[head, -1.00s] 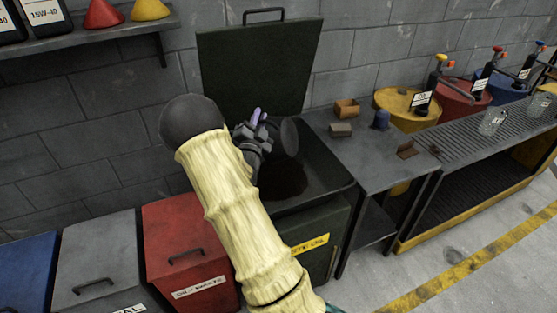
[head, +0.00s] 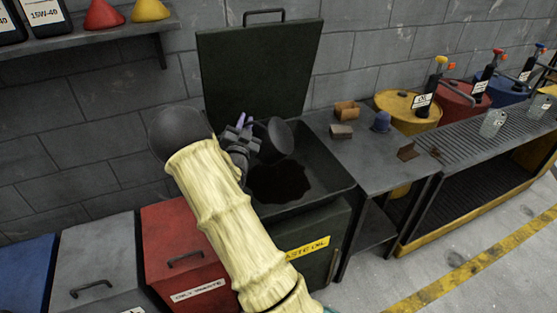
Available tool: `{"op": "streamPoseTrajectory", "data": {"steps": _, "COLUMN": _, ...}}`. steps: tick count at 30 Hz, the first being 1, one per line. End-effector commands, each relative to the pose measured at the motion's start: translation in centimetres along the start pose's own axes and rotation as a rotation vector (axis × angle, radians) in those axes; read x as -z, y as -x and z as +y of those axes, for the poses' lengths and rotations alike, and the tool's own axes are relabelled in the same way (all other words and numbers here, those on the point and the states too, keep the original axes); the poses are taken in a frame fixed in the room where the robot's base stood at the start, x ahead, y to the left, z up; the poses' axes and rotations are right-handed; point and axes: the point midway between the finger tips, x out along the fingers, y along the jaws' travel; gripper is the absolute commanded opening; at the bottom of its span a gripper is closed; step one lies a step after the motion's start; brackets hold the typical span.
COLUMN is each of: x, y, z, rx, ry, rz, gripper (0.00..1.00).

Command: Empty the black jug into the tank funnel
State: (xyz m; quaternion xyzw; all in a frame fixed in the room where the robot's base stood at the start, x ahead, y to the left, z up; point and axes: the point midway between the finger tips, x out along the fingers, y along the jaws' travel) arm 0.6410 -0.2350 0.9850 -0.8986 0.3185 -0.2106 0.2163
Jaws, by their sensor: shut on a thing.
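My gripper (head: 246,138) is shut on the black jug (head: 273,141), partly hidden behind the fingers and my arm. The jug is tilted over the open tank, with one round end facing right. The dark green tank (head: 335,190) has its lid (head: 258,68) raised against the wall and a yellow label reading "…TE OIL" on its front. A dark, wet-looking patch (head: 280,183) lies in the tank's shallow funnel top, below the jug. I cannot tell whether liquid is still running from the jug.
A grey bench (head: 360,150) to the right holds small brown blocks and a blue cap-like piece (head: 381,121). Yellow, red and blue drums (head: 405,108) stand beyond it. A red bin (head: 185,245) and a grey bin (head: 95,265) stand left.

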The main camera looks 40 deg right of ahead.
Motion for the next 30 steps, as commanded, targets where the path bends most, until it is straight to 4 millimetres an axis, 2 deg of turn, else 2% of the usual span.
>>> {"op": "streamPoseTrajectory", "data": {"steps": 1, "x": 1.8, "y": -0.1, "z": 0.5, "rx": -0.011, "ry": -0.062, "rz": 0.023, "gripper": 0.0}}
{"op": "streamPoseTrajectory", "data": {"steps": 6, "x": 4.8, "y": 0.3, "z": 2.9, "rx": -0.031, "ry": -0.267, "rz": 0.083, "gripper": 0.0}}
{"op": "streamPoseTrajectory", "data": {"steps": 23, "x": 4.8, "y": 0.4, "z": 3.1, "rx": -0.029, "ry": -0.29, "rz": 0.088, "gripper": 0.0}}
{"op": "streamPoseTrajectory", "data": {"steps": 30, "x": 5.6, "y": 0.5, "z": 3.7, "rx": -0.035, "ry": -0.335, "rz": 0.103, "gripper": 0.0}}
